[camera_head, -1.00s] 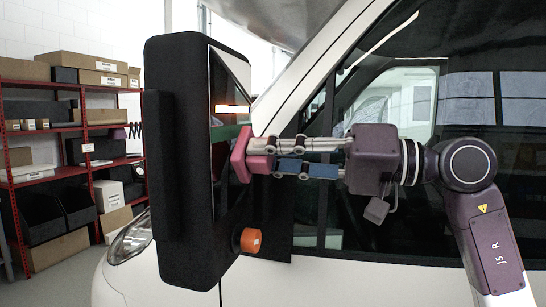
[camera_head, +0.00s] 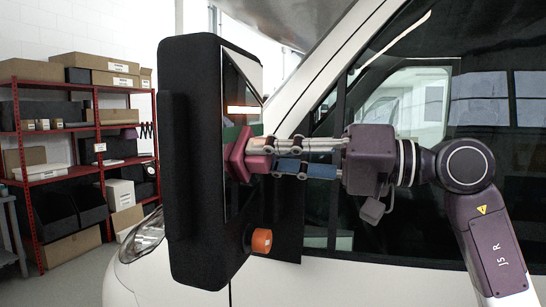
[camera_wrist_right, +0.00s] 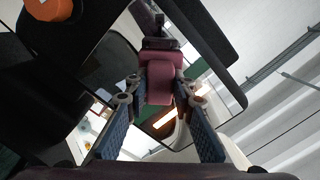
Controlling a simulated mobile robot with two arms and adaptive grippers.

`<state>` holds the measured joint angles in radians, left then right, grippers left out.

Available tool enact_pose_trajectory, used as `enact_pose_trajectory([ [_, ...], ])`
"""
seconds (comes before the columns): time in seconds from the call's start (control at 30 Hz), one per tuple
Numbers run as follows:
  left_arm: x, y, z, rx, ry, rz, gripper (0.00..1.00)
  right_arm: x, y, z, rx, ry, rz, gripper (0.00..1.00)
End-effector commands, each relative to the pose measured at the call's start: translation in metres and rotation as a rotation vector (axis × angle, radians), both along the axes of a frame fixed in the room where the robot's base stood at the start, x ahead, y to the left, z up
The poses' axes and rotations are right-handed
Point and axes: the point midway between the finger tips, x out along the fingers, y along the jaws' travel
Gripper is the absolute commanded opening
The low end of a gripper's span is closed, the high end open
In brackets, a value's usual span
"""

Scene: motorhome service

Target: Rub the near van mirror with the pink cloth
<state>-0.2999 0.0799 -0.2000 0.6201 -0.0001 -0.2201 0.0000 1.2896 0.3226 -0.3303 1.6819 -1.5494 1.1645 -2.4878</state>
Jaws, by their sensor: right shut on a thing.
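The near van mirror has a tall black housing (camera_head: 190,160) at the left-centre of the head view, with its glass (camera_head: 238,90) facing right. My right gripper (camera_head: 270,158) is shut on the pink cloth (camera_head: 240,156), a folded pad held against or very close to the glass at about mid-height. The wrist view shows the pink cloth (camera_wrist_right: 160,82) between the fingertips of my right gripper, with the mirror glass (camera_wrist_right: 205,75) behind it. Exact contact is hard to tell. My left gripper is in neither view.
The van's side window (camera_head: 480,120) and white door lie close behind my right arm. Red shelves (camera_head: 75,170) with boxes stand at the far left, well away.

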Motion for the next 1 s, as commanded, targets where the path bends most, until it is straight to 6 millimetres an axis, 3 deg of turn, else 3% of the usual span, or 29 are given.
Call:
enact_pose_trajectory([
  [0.6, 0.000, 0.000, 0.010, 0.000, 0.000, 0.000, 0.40, 0.037, -0.012, 0.001, 0.001, 0.001, -0.001, 0.03],
  [0.83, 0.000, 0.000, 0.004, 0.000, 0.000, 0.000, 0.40, 0.039, -0.009, -0.001, -0.001, -0.001, -0.001, 0.03],
  [1.0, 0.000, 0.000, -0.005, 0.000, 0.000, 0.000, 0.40, 0.028, -0.006, -0.003, -0.001, -0.004, 0.000, 0.03],
])
